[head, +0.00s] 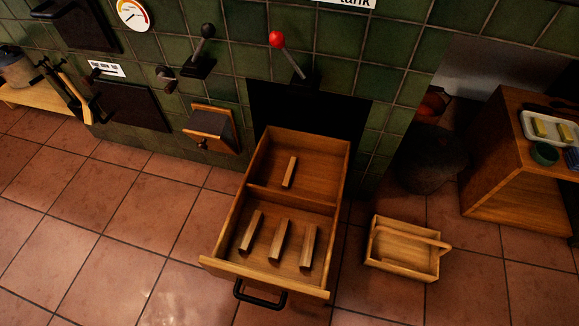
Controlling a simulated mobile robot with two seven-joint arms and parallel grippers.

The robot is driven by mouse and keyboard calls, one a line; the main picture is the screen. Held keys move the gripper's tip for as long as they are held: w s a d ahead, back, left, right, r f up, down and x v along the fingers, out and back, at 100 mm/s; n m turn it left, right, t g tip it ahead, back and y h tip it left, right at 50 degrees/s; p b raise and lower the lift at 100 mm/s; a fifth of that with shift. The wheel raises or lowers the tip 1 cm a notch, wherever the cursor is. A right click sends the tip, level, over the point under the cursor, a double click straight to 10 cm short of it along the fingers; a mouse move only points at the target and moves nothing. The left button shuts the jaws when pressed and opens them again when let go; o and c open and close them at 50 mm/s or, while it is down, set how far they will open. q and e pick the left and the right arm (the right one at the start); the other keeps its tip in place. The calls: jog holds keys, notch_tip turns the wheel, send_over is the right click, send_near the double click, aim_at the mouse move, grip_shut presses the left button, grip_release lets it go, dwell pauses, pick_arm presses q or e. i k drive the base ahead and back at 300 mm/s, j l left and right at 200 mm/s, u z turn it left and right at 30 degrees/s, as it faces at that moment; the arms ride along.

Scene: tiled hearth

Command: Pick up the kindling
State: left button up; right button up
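Several sticks of kindling lie in an open wooden drawer (240,222) that juts out from the green tiled wall. Three sticks lie side by side in the front compartment: a left one (251,232), a middle one (279,241) and a right one (308,248). One more stick (290,171) lies alone in the rear compartment, behind a wooden divider (290,200). The drawer has a black handle (260,297) on its front. Neither of my grippers shows in the head view.
A wooden carrier with a handle (402,267) stands on the floor right of the drawer. A dark rounded bin (428,160) and a wooden cabinet (515,175) stand farther right. Levers with red (277,40) and black (208,31) knobs stick out above. Floor tiles at left are clear.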

aim_at(288, 172)
jog(key=z, duration=0.7)
jog(key=j+z, duration=0.2)
jog(key=z, duration=0.2)
jog(key=j+z, duration=0.2)
jog(key=z, duration=0.15)
jog(key=j+z, duration=0.2)
jog(key=z, duration=0.2)
jog(key=k+j+z, duration=0.2)
jog(key=j+z, duration=0.15)
jog(key=k+j+z, duration=0.4)
jog(key=k+j, duration=0.2)
jog(key=k+j+z, duration=0.15)
jog(key=k+j, duration=0.15)
jog(key=j, duration=0.2)
jog(key=k+j, duration=0.55)
jog(key=i, duration=0.5)
